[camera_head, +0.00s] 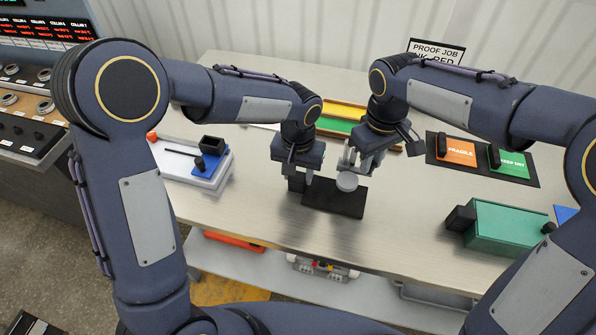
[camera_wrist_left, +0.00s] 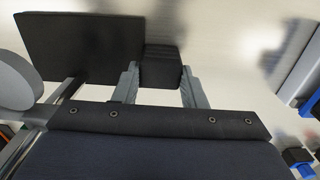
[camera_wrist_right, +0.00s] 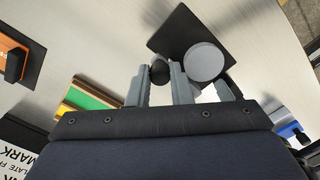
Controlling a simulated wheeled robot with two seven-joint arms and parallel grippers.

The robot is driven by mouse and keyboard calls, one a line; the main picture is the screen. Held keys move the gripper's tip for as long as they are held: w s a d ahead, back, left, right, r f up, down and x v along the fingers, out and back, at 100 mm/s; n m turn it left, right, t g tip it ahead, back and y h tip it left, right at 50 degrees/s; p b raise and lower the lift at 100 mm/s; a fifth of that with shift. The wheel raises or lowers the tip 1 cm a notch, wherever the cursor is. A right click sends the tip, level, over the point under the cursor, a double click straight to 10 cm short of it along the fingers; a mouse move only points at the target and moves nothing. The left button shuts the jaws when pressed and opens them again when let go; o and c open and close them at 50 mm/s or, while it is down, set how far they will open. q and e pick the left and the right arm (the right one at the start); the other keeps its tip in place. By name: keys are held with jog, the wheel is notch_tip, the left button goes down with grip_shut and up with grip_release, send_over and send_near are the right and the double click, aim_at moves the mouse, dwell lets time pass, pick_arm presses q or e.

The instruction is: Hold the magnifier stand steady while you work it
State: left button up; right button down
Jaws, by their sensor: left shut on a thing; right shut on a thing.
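The magnifier stand has a flat black base (camera_head: 335,198) lying on the table in front of me, with a round grey lens (camera_head: 347,182) above it. The lens also shows in the right wrist view (camera_wrist_right: 204,62). My left gripper (camera_head: 298,181) is shut on the black block (camera_wrist_left: 163,68) at the side of the base. My right gripper (camera_wrist_right: 160,78) is shut on a small dark round knob (camera_wrist_right: 160,71) beside the lens. The stand's post is mostly hidden by my grippers in the head view.
A white and blue device (camera_head: 197,165) stands to the left. A green box (camera_head: 505,226) with black ends stands at the right. Orange and green label pads (camera_head: 457,150) lie at the back right. A yellow and green tray (camera_head: 338,118) lies behind my grippers. The front table edge is near the base.

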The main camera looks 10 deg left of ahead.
jog(key=shift+r, duration=0.3)
dwell(0.5)
jog(key=c, duration=1.2)
grip_release()
jog(key=shift+c, duration=0.2)
jog(key=shift+r, duration=2.95)
notch_tip(320, 180, up, 12)
